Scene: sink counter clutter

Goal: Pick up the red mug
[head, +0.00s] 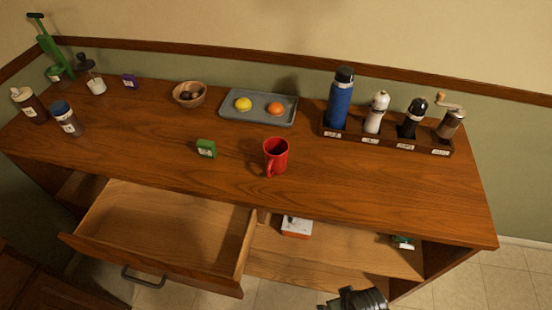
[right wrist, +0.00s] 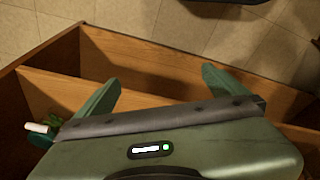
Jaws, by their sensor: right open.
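The red mug (head: 275,158) stands upright on the wooden counter, near its front edge and right of the middle. Its handle points toward the front. My right gripper (head: 338,303) is at the bottom edge of the head view, in front of the counter and well apart from the mug. In the right wrist view my right gripper (right wrist: 160,90) has its two green fingers spread, with nothing between them; the mug is not in that view. My left gripper is not in either view.
A green box (head: 206,148) stands left of the mug. A grey tray (head: 230,117) with a lemon and an orange lies behind it. A rack (head: 380,139) with a blue bottle and grinders stands at right. An open drawer (head: 160,240) juts out at front left.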

